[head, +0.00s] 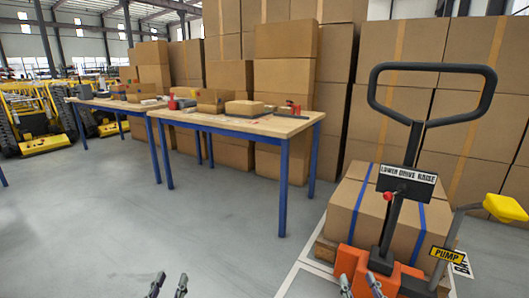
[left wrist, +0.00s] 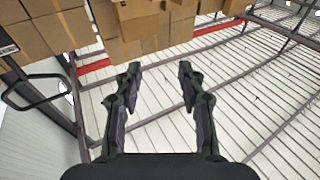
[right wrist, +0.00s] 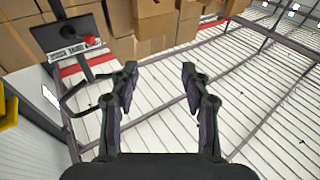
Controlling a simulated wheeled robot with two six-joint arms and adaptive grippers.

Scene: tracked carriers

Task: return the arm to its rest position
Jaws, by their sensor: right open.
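My left gripper (head: 168,286) shows only its fingertips at the bottom edge of the head view. In the left wrist view my left gripper (left wrist: 158,75) is open with nothing between its fingers. My right gripper (head: 360,285) shows its fingertips at the bottom edge of the head view, in front of the orange base of the pallet jack (head: 352,262). In the right wrist view my right gripper (right wrist: 160,75) is open and empty. Most of both arms is out of the head view.
The pallet jack's dark handle (head: 432,67) rises at the right, before a strapped carton (head: 345,205). A yellow pump pedal (head: 505,208) sticks out at the far right. Wooden workbenches (head: 262,127) with blue legs stand further back, before stacked cartons (head: 285,85). The grey floor at left is clear.

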